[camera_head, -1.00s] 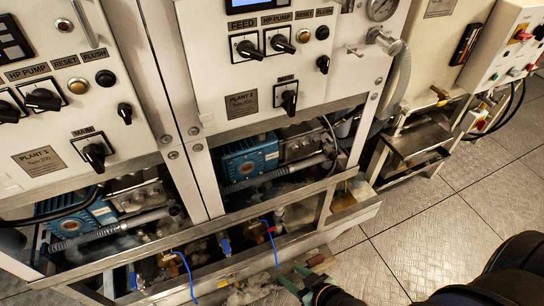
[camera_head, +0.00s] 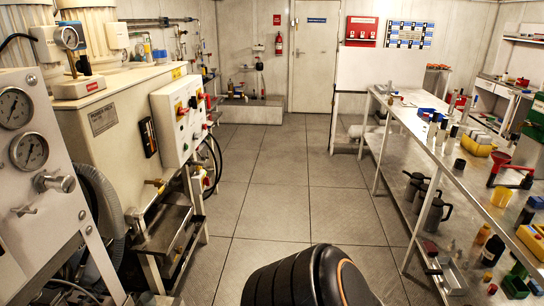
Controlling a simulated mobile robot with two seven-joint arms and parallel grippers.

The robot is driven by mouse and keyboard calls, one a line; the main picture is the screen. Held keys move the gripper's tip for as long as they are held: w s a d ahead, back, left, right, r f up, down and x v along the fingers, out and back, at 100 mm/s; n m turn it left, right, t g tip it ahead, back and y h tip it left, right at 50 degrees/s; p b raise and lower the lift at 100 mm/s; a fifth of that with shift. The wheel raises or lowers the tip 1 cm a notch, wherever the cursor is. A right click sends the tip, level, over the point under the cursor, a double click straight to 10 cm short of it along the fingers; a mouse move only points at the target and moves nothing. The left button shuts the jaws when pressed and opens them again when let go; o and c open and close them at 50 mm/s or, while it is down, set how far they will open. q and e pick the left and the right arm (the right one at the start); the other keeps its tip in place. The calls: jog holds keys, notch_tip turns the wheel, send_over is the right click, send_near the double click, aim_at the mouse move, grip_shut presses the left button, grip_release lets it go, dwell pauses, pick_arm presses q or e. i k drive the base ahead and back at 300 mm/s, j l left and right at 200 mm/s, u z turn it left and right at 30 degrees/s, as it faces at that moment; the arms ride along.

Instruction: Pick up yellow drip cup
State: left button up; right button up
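A small yellow cup (camera_head: 501,194), which looks like the drip cup, stands upright on the metal workbench (camera_head: 428,140) along the right side. It is near a red funnel-like item (camera_head: 497,165). Its inside is too small to make out. Neither of my grippers is in view. A dark rounded part at the bottom centre looks like part of my own body.
Bottles, tools and other yellow items crowd the bench top, including a yellow box (camera_head: 476,144). Dark jugs (camera_head: 429,205) stand on its lower shelf. Machine cabinets (camera_head: 120,135) line the left. The tiled floor (camera_head: 290,190) between is clear to the door (camera_head: 313,55).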

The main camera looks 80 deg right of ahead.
aim_at(502, 196)
jog(key=z, duration=4.2)
jog(key=i+j+z, duration=0.2)
jog(key=z, duration=0.15)
jog(key=i+j+z, duration=0.2)
jog(key=z, duration=0.2)
jog(key=i+j+z, duration=0.1)
jog(key=j, duration=0.2)
jog(key=i+j, duration=0.15)
jog(key=j, duration=0.2)
jog(key=i+j+z, duration=0.15)
jog(key=j, duration=0.15)
jog(key=i+j, duration=0.1)
jog(key=j, duration=0.25)
jog(key=i+j, duration=0.15)
jog(key=j, duration=0.2)
jog(key=i+j+z, duration=0.1)
jog(key=j, duration=0.25)
jog(key=i+j, duration=0.1)
jog(key=j, duration=0.3)
jog(key=i+j, duration=0.1)
jog(key=j, duration=0.25)
